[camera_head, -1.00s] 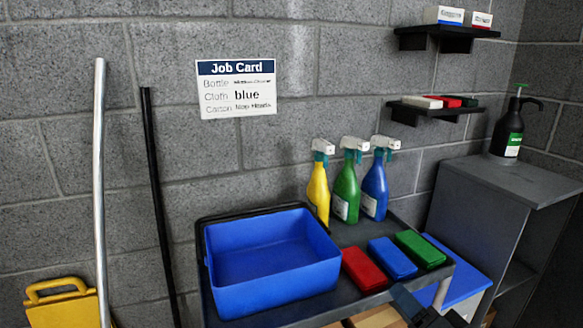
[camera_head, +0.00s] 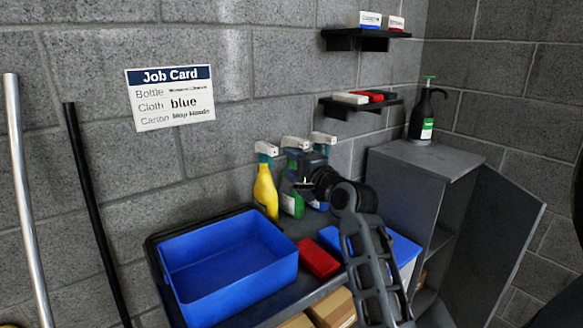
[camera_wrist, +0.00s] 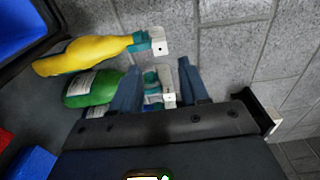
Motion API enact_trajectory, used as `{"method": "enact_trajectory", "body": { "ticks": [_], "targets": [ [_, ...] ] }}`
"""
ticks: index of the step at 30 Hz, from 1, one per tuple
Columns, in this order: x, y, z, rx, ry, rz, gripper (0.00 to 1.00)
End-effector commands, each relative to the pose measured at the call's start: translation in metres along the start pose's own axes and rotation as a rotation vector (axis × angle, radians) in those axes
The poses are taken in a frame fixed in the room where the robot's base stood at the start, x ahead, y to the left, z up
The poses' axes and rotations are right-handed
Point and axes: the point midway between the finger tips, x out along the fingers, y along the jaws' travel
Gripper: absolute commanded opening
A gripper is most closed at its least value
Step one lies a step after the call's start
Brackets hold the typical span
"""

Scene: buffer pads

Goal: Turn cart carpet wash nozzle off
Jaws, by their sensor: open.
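Three spray bottles stand on the cart: yellow (camera_head: 265,188), green (camera_head: 290,207) and blue (camera_head: 319,206), with teal-and-white nozzle heads. I cannot read which is carpet wash. My gripper (camera_head: 300,178) is open at the green and blue bottles' heads and hides much of both. In the wrist view, my fingers (camera_wrist: 159,70) stand on either side of teal-and-white nozzle heads (camera_wrist: 166,90). Contact cannot be told. The yellow bottle's nozzle (camera_wrist: 157,42) lies outside the fingers. The yellow (camera_wrist: 80,55) and green bottles (camera_wrist: 92,88) show their sides there. The nozzles' on/off settings are too small to read.
A blue tub (camera_head: 225,265) and a red cloth block (camera_head: 318,259) sit on the cart. A grey cabinet (camera_head: 425,160) bearing a dark pump bottle (camera_head: 424,115) stands right, its door open. Wall shelves (camera_head: 360,105) are above. The job card (camera_head: 170,97) reads cloth blue.

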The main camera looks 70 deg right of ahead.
Motion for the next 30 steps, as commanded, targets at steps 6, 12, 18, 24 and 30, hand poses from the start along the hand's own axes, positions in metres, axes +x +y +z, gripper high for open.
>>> {"method": "enact_trajectory", "body": {
  "ticks": [6,12,18,24,30],
  "targets": [
    [0.025,0.001,0.0,-0.001,0.001,-0.001,0.45],
    [0.046,0.0,0.0,-0.002,0.001,0.001,0.45],
    [0.064,0.0,0.0,-0.002,0.001,-0.001,0.45],
    [0.073,0.0,0.0,-0.003,0.0,0.001,0.45],
    [0.076,0.0,0.0,-0.003,0.0,0.001,0.45]
  ]
}}
